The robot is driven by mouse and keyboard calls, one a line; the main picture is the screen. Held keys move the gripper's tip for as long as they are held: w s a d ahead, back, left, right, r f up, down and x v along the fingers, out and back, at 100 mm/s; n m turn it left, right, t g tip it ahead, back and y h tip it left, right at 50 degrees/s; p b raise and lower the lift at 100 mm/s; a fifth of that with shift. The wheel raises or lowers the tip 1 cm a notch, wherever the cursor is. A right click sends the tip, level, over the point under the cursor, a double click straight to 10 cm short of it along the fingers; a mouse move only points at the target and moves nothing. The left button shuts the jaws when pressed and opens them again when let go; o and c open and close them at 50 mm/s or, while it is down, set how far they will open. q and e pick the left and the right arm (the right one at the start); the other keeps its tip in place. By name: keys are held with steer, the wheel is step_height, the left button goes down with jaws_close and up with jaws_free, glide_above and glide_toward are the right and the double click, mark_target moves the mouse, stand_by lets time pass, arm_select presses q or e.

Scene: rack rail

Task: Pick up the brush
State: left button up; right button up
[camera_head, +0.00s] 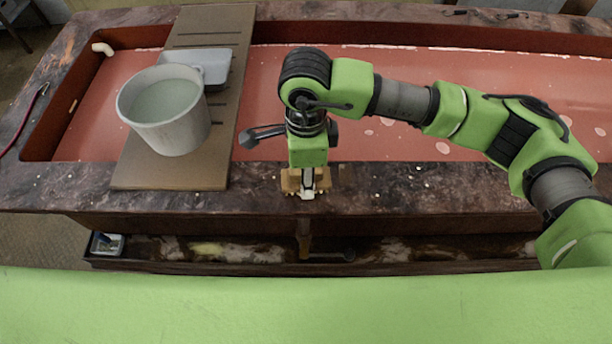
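A small tan, wooden-looking object, apparently the brush (289,183), lies on the dark stone front ledge, near the middle of the picture. My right gripper (307,188) points down right over it, and its fingertips overlap the tan object in the picture. The gripper hides the object's middle, so only its ends show at either side. I cannot tell whether the fingers are closed on it or only around it. My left gripper is not in view.
A grey bucket (168,138) and a shallow grey tray (215,66) stand on a brown slotted board (150,174) across the red-floored basin (400,148). A lower shelf (225,254) runs below the ledge, with a small container (107,243) at its left end. The ledge right of the gripper is mostly clear.

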steer(key=shift+r, duration=0.1)
steer(key=shift+w+r, duration=0.1)
steer(key=shift+r, duration=0.4)
steer(key=s+a+r+b, duration=0.1)
steer(key=s+r+b, duration=0.4)
steer(key=s+r, duration=0.7)
steer(key=shift+s, duration=1.05)
